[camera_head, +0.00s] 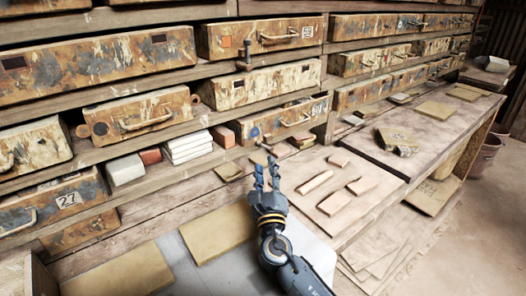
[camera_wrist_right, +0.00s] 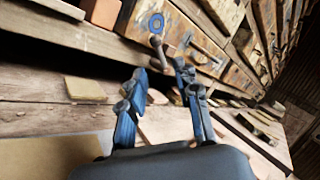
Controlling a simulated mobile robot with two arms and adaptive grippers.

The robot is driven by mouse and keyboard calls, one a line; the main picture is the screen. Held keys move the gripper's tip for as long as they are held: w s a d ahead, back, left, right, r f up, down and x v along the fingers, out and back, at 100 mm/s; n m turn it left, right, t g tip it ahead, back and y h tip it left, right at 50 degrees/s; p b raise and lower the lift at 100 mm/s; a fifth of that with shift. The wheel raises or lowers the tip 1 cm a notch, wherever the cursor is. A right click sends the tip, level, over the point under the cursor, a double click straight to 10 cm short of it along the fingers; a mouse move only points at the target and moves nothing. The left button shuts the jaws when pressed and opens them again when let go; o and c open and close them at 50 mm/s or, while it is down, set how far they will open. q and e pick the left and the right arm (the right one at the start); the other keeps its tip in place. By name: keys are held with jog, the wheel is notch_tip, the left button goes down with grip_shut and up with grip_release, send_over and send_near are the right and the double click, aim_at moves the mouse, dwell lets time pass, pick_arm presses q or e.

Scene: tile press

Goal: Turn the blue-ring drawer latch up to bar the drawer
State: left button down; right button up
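The blue-ring drawer (camera_head: 290,120) is a rust-and-cream worn drawer in the lower middle row; its blue ring (camera_wrist_right: 155,23) shows plainly in the right wrist view. Its dark brown latch (camera_head: 266,147) sits below the ring at the drawer's lower edge. In the right wrist view the latch (camera_wrist_right: 158,52) has a round knob and a short bar pointing down toward my fingers. My right gripper (camera_head: 266,168) is open just in front of and below the latch, fingers apart (camera_wrist_right: 161,80). Whether a fingertip touches the latch I cannot tell. My left gripper is out of view.
White tiles (camera_head: 188,147) and a red brick (camera_head: 224,137) sit left of the blue-ring drawer. Loose tile strips (camera_head: 335,203) lie on the board to the right.

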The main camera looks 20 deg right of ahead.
aim_at(264, 146)
jog(key=x, duration=0.6)
jog(key=shift+w, duration=0.15)
jog(key=shift+c, duration=0.2)
grip_shut()
